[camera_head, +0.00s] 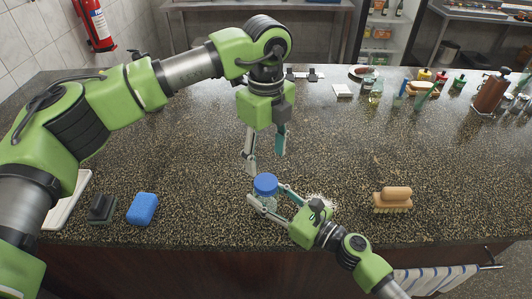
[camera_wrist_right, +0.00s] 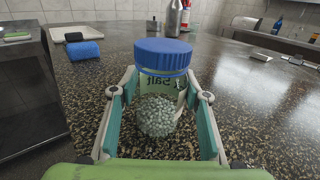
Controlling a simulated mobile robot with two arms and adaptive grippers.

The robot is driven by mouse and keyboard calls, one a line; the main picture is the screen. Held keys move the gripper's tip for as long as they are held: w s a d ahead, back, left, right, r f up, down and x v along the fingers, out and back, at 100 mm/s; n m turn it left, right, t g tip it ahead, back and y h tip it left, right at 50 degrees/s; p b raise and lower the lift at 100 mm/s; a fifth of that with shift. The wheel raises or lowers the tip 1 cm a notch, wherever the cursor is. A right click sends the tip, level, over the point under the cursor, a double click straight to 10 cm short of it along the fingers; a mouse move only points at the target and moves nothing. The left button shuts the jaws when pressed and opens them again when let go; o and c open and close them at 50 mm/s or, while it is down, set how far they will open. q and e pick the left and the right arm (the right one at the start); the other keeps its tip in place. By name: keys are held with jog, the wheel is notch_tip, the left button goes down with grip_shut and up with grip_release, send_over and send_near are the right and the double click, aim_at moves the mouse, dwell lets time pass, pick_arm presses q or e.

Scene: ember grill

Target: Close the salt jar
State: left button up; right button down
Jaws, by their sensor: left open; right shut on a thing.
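The salt jar (camera_wrist_right: 158,115) stands upright on the speckled counter, clear with pale grains inside and a green label reading "Salt" mirrored. Its blue lid (camera_head: 265,184) sits on top of the jar; it also shows in the right wrist view (camera_wrist_right: 163,52). I cannot tell whether the lid is screwed tight. My right gripper (camera_head: 267,194) is shut on the jar's body, with one finger on each side below the lid. My left gripper (camera_head: 266,158) is open and empty, pointing down above and just behind the lid, apart from it.
A blue sponge (camera_head: 142,208) and a dark block (camera_head: 101,208) lie to the left. A wooden brush (camera_head: 393,200) lies to the right. Bottles (camera_head: 490,92) stand at the back right. The counter's middle right is clear.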

aim_at(266, 182)
pick_arm(q)
jog(key=shift+f, duration=0.15)
jog(key=shift+f, duration=3.9)
